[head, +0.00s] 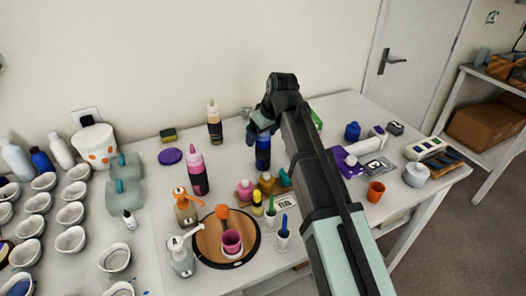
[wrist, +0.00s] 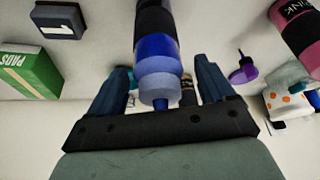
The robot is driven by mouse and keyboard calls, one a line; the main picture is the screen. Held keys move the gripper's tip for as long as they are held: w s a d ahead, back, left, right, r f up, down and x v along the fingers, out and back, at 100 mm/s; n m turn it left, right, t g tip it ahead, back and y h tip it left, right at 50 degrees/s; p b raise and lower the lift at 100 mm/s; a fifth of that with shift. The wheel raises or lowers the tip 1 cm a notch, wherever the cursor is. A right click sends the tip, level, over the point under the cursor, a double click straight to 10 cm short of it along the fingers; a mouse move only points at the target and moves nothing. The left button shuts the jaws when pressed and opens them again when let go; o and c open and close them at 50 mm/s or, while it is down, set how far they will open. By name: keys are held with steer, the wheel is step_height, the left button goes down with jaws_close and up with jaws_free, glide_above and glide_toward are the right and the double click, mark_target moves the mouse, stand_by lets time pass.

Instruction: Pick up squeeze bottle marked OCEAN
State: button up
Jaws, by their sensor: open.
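A blue squeeze bottle with a dark band (head: 263,152) stands upright near the middle of the table in the head view. Its lettering is not readable. My gripper (head: 260,127) is at the top of this bottle in the head view. In the wrist view the blue bottle (wrist: 157,50) reaches in between the two fingers of my gripper (wrist: 163,72). The fingers are spread, one on each side, with a visible gap to the bottle. My gripper and arm hide part of the bottle's top in the head view.
A pink bottle (head: 197,172) and a dark bottle with a cream tip (head: 214,124) stand to the left. Small bottles (head: 267,183) crowd in front. A round wooden board (head: 207,250) holds a pink cup. A green PADS box (wrist: 32,72) lies in the wrist view.

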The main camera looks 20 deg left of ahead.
jaws_close()
stand_by(0.8)
